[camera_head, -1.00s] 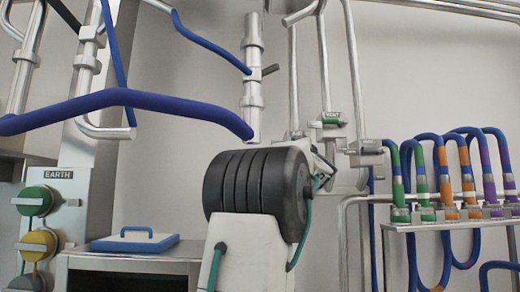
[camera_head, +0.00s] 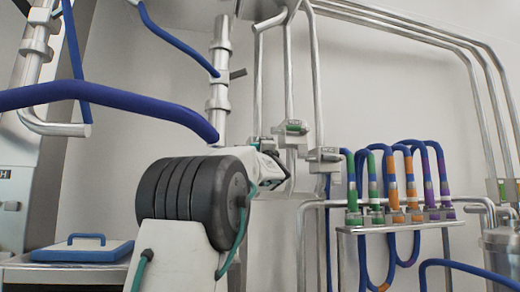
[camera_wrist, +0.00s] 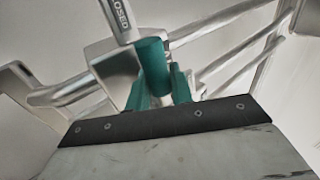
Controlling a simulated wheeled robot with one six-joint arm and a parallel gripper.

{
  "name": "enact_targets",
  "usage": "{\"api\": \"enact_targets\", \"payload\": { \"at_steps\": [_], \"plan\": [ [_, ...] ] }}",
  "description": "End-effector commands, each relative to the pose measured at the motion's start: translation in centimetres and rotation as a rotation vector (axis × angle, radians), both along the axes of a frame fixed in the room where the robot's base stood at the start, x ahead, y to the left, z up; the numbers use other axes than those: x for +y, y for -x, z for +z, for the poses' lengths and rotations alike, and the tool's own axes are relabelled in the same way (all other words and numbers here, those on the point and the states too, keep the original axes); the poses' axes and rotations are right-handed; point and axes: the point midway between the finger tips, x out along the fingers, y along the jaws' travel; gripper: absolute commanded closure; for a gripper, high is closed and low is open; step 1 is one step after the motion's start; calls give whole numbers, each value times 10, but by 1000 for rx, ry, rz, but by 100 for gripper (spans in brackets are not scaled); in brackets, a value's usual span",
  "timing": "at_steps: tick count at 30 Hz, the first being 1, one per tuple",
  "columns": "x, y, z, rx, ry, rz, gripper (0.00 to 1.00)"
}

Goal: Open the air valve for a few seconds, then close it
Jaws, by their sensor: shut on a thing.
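A row of pipes on the back wall carries valve blocks, one with a green handle (camera_head: 297,127) and another (camera_head: 327,155) lower to its right. In the wrist view, a thick green cylinder (camera_wrist: 152,62), which looks like a valve handle, stands beside a square metal block (camera_wrist: 112,72). A white label (camera_wrist: 121,18) above it reads "LOSED", its first letter cut off. My gripper (camera_wrist: 160,88) is shut around the lower part of this cylinder. In the head view my arm hides most of the gripper. I cannot tell the handle's exact turn.
A rack (camera_head: 400,228) of looped blue hoses with coloured bands stands to the right. A metal canister (camera_head: 504,250) is at the far right edge. A blue-rimmed tray or lid (camera_head: 84,250) lies on a counter at lower left. A blue hose (camera_head: 105,90) crosses at left.

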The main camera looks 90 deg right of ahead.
Motion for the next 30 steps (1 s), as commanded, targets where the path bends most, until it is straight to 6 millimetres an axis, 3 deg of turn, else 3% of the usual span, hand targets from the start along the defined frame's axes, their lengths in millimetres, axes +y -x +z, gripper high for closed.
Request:
{"api": "enact_targets", "payload": {
  "at_steps": [3, 4, 6, 17, 30],
  "plan": [
    [0, 0, -1, -3, -2, 0, 100],
    [0, 0, -1, -3, -2, 1, 72],
    [0, -1, -1, -2, -1, 2, 58],
    [6, 0, -4, 1, -2, 1, 58],
    [59, 10, -40, -1, -1, 2, 58]
  ]
}}
